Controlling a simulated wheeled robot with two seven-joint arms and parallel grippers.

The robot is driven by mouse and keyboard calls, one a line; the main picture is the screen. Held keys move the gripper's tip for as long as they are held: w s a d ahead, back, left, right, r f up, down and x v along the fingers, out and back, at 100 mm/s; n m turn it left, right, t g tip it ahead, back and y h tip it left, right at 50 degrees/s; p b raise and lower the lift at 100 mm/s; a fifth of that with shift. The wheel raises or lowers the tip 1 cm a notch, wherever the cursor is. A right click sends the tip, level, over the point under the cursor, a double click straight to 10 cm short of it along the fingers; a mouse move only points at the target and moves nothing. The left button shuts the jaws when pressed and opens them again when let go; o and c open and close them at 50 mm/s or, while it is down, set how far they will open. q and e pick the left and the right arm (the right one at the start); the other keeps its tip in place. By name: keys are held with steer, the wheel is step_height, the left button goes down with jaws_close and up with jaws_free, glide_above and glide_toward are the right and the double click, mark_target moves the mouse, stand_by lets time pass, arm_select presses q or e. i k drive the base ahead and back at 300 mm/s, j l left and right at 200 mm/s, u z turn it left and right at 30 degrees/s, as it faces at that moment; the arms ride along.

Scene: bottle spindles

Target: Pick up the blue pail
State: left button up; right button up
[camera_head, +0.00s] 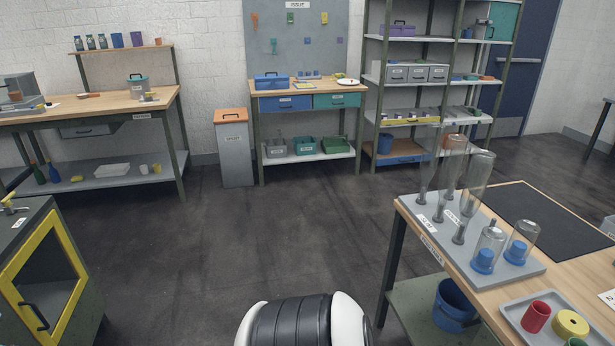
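A blue pail (455,306) stands on the green lower shelf (405,300) of the wooden table at the right, partly hidden by the tabletop above it. Another blue bucket-like container (385,143) sits far back on a low level of the metal rack. Neither of my grippers is in view.
The table (425,234) holds a grey board with upright spindles and glass bottles (474,184), a black mat (545,214) and a grey tray (512,312) with coloured parts. A yellow-framed cabinet (50,270) stands at left. The dark floor (230,240) between is clear.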

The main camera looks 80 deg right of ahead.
mark_target(450, 299)
steer(key=k+l+z, duration=0.1)
steer(key=z, duration=3.8)
steer(key=i+j+z, duration=0.1)
steer(key=j+z, duration=1.25)
steer(key=k, duration=0.05)
